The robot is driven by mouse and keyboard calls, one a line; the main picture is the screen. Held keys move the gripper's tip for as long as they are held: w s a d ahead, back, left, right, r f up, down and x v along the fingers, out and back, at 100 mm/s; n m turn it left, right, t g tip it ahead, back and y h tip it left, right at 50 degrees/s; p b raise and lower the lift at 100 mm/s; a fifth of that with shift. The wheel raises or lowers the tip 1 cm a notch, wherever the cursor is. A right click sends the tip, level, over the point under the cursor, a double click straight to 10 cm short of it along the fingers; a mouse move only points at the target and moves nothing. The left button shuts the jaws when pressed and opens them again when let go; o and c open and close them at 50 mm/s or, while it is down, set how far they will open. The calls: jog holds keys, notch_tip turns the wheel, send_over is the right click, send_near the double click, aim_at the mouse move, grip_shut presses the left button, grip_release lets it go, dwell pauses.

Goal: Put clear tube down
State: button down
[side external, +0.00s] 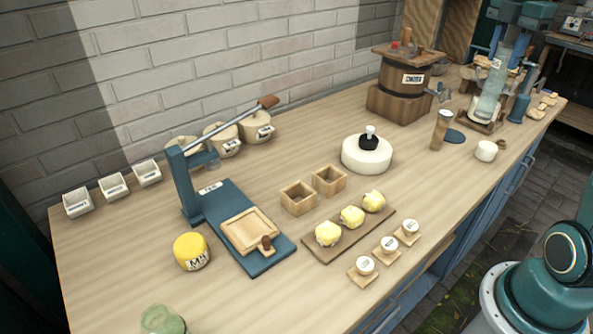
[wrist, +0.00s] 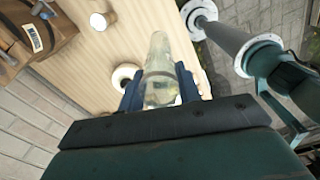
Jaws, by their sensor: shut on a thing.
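The clear tube (side external: 490,92) is a tall see-through cylinder near the back right of the bench in the side external view. It looks slightly tilted, with its lower end close above or at a small wooden stand (side external: 474,127); I cannot tell whether they touch. My gripper (side external: 504,52) is shut on its upper part, coming from above. In the wrist view, the dark blue fingers of my gripper (wrist: 161,92) sit on both sides of the clear tube (wrist: 160,62), which points away from the camera. The stand is partly hidden behind the tube.
A wooden churn (side external: 400,85) stands left of the tube. A dark blue upright piece (side external: 519,108) stands close at the right. Bench room between churn and cylinder is narrow.

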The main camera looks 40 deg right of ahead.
jog(key=w+a+n, duration=0.4)
jog(key=w+a, duration=0.1)
jog(key=a, duration=0.4)
jog(key=w+a+n, duration=0.3)
jog(key=w+a, duration=0.1)
jog(key=a, duration=0.5)
jog(key=w+a+n, duration=0.4)
jog(key=w+a, duration=0.1)
jog(key=a, duration=0.4)
jog(key=s+a+n, duration=0.3)
jog(key=a, duration=0.7)
jog(key=s+a+n, duration=0.4)
jog(key=a, duration=0.7)
jog(key=s+a+n, duration=0.3)
jog(key=a, duration=0.7)
notch_tip(320, 180, down, 20)
jog(key=shift+s, duration=0.1)
jog(key=c, duration=1)
grip_release()
